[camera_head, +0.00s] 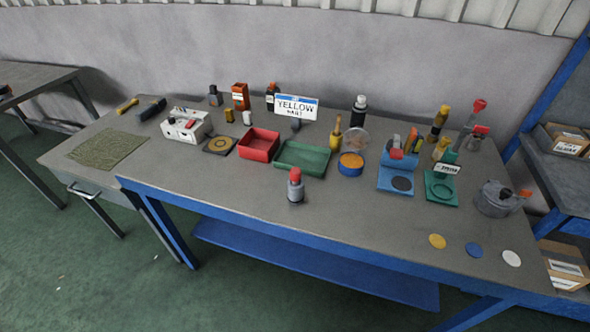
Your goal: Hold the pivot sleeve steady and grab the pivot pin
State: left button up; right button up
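Neither of my grippers shows in the head view. No part is clearly recognisable as the pivot sleeve or the pivot pin. A grey cylinder with a red top (296,187) stands upright and alone near the front middle of the workbench (340,215). I cannot tell whether it is one piece or two. A red tray (259,145) and a green tray (303,157) sit side by side behind it. A sign reading YELLOW (296,107) stands at the back.
A blue fixture (396,178), a teal fixture (441,187) and a grey pot (495,198) stand at the right. Yellow (437,241), blue (474,250) and white (511,258) discs lie near the front right edge. The front middle is mostly clear.

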aim_at(296, 172)
jog(key=j+z, duration=0.3)
jog(key=z, duration=0.15)
jog(key=j+z, duration=0.3)
jog(key=z, duration=0.2)
jog(key=j+z, duration=0.25)
jog(key=z, duration=0.2)
jog(key=k+j+z, duration=0.1)
jog(key=j, duration=0.3)
jog(key=k+j, duration=0.2)
jog(key=j, duration=0.2)
jog(key=k+j+z, duration=0.15)
jog(key=j, duration=0.25)
jog(key=k+j, duration=0.2)
jog(key=j, duration=0.2)
jog(key=k+j+z, duration=0.15)
jog(key=j, duration=0.2)
